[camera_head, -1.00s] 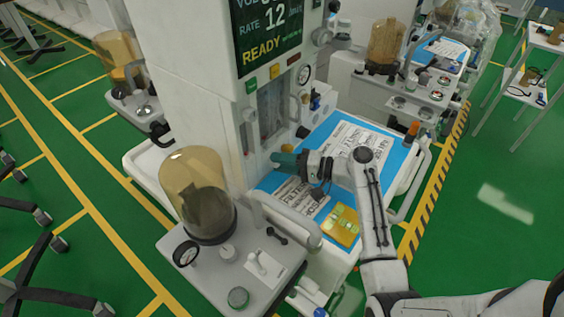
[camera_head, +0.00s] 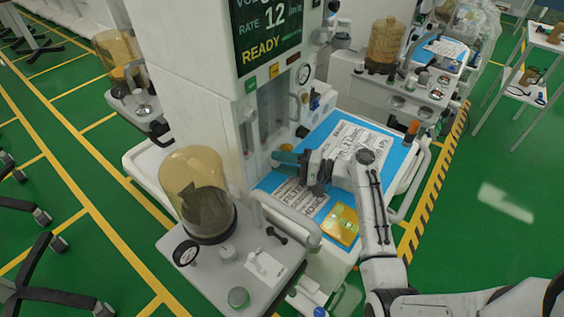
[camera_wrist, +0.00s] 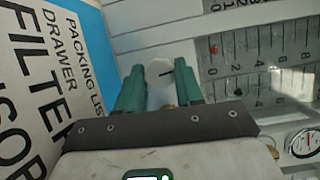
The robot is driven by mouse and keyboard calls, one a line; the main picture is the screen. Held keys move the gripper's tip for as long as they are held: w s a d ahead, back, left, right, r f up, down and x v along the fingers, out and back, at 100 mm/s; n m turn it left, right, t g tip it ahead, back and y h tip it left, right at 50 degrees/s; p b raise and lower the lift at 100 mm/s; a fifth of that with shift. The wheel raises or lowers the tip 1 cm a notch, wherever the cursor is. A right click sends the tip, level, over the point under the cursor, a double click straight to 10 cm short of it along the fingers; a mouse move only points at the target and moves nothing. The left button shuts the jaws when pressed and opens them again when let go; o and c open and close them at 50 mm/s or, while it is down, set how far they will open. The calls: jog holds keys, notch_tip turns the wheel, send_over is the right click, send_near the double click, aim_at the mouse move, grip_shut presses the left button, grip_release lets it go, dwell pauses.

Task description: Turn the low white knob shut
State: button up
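In the head view my gripper (camera_head: 278,158) reaches the lower front panel of the cart (camera_head: 258,165) from the right, just above the worktop. There the gripper hides the knob.
The blue-edged worktop (camera_head: 262,186) lies below my gripper, with printed sheets and a yellow pad (camera_head: 340,225) on it. An amber dome (camera_head: 196,185) stands front left.

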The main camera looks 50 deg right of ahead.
jog(key=o, duration=0.4)
jog(key=shift+o, duration=0.2)
jog(key=b+v, duration=0.2)
jog(key=v, duration=0.9)
jog(key=shift+f, duration=0.1)
